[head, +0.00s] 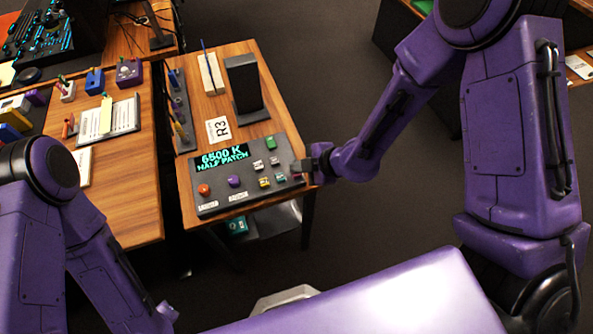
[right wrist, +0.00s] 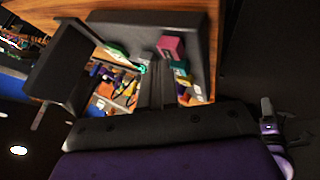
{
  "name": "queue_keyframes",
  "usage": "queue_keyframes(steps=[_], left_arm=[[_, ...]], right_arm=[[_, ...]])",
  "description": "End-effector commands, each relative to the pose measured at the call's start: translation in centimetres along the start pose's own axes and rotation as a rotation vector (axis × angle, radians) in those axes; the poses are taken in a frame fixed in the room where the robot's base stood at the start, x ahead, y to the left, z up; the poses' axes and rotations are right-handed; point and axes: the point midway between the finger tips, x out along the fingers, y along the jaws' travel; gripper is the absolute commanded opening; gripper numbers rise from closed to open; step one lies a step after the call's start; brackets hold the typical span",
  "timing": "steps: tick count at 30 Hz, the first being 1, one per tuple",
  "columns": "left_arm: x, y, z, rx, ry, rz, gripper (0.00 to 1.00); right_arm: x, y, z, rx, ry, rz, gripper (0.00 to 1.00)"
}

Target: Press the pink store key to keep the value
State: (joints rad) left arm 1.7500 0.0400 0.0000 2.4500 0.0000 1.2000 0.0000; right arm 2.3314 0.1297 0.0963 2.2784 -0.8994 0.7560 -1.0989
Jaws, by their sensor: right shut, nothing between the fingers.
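The dark control panel (head: 217,208) lies on a small wooden table, with a green-lit display (head: 222,157) reading "6500 K HALF PATCH". It bears an orange ball (head: 204,190), a purple ball (head: 234,181) and several small keys. My right gripper (head: 301,166) is shut and empty at the panel's right edge, over its rightmost keys. In the right wrist view the shut fingers (right wrist: 156,92) point at the panel, and a pink block-like key (right wrist: 171,47) stands just beside them. I cannot tell whether they touch. My left gripper is out of view; only its arm shows at lower left.
A black upright stand (head: 244,83), a white "R3" card (head: 218,130) and a dark rack of pens (head: 178,115) stand behind the panel. Another wooden table (head: 125,200) with a clipboard (head: 108,119) is to the left. Open floor lies right of the panel's table.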

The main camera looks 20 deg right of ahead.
Motion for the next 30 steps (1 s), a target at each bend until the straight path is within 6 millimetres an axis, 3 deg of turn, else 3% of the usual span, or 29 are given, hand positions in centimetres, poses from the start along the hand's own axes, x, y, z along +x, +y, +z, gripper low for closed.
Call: queue_keyframes(steps=[30], left_arm=[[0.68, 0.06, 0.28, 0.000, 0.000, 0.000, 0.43]], right_arm=[[0.64, -0.48, 0.48, -0.001, 0.000, -0.001, 0.00]])
